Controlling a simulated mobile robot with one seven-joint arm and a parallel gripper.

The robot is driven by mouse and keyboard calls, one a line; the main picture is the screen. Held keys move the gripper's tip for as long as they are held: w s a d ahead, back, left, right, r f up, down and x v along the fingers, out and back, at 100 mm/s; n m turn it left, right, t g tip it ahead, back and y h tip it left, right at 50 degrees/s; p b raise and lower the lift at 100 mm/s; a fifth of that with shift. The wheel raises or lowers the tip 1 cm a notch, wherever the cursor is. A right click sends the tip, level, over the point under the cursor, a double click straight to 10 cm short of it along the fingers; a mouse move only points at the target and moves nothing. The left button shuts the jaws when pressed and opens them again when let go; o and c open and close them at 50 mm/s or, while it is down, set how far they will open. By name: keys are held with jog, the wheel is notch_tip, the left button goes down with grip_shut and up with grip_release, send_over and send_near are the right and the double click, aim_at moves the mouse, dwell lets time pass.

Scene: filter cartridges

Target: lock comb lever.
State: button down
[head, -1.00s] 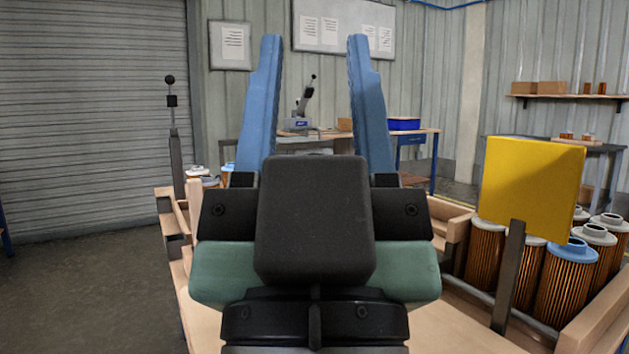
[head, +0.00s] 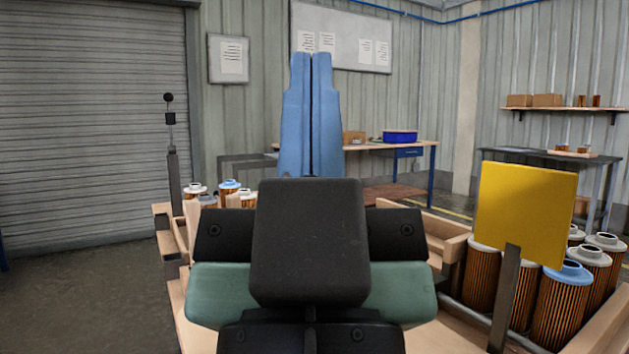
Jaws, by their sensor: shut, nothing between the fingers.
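My gripper (head: 311,58) fills the middle of the head view, its two blue fingers pressed together and pointing up and away. Nothing shows between them. An upright dark lever or post (head: 174,170) with a black ball on top stands at the left side of the wooden crate, left of my gripper and apart from it. A yellow plate (head: 525,214) on a dark post (head: 506,298) stands on the right, also apart. I cannot tell for sure which of these is the comb lever. My gripper hides the middle of the crate and any comb there.
Filter cartridges with white and blue tops (head: 563,304) stand at the right in the wooden crate (head: 440,233); several more (head: 228,187) show on the left. A workbench with a blue bin (head: 400,136) stands behind. Grey floor (head: 80,290) is clear at left.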

notch_tip(320, 180, up, 43)
jog(key=p, duration=4.2)
jog(key=shift+a, duration=0.15)
